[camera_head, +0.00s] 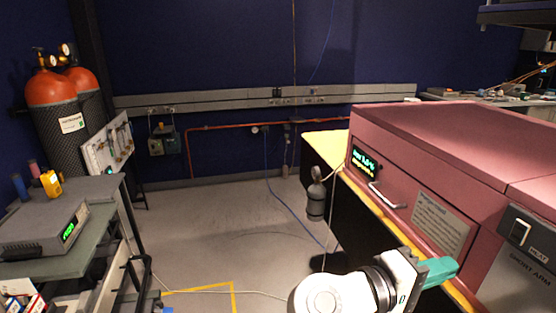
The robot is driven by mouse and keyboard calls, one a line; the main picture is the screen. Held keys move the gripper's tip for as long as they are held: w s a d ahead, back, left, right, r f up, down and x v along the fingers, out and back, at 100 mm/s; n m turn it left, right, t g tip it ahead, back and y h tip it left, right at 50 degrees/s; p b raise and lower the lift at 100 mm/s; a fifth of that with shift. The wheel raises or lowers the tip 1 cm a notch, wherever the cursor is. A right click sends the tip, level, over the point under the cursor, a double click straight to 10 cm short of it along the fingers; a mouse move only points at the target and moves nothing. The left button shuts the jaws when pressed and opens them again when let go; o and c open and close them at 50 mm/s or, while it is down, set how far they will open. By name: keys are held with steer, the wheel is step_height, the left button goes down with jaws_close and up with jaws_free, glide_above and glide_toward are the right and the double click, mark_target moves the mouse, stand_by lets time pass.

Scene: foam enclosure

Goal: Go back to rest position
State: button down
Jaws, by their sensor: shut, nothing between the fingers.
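My gripper (441,270) shows at the lower right, at the end of my white and black arm. Its teal fingers are together and point right, with nothing seen between them. It appears in front of the lower side of the pink machine (430,135); whether it touches the machine I cannot tell. The machine has a lit green display, a silver handle (387,196) and a label plate. Most of my arm is below the frame.
A yellow-edged bench (325,142) carries the machine. A grey cart (90,262) with an instrument (42,228) stands at left, before orange-topped gas cylinders (56,112). The grey floor (225,225) between is mostly open, with thin cables across it.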

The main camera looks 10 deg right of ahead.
steer(key=s+d+f+t+y, duration=0.1)
steer(key=s+f+y, duration=0.35)
steer(key=f, duration=0.65)
steer(key=s+d+f+y, duration=0.1)
steer(key=s+f+y, duration=0.35)
steer(key=f, duration=0.75)
steer(key=s+a+f+y, duration=0.7)
steer(key=s+f+y, duration=0.1)
steer(key=s, duration=0.3)
steer(key=shift+s+f+m+g+y, duration=0.3)
steer(key=shift+s+f+m+y, duration=0.1)
steer(key=shift+f, duration=0.35)
steer(key=c, duration=1.8)
jaws_free()
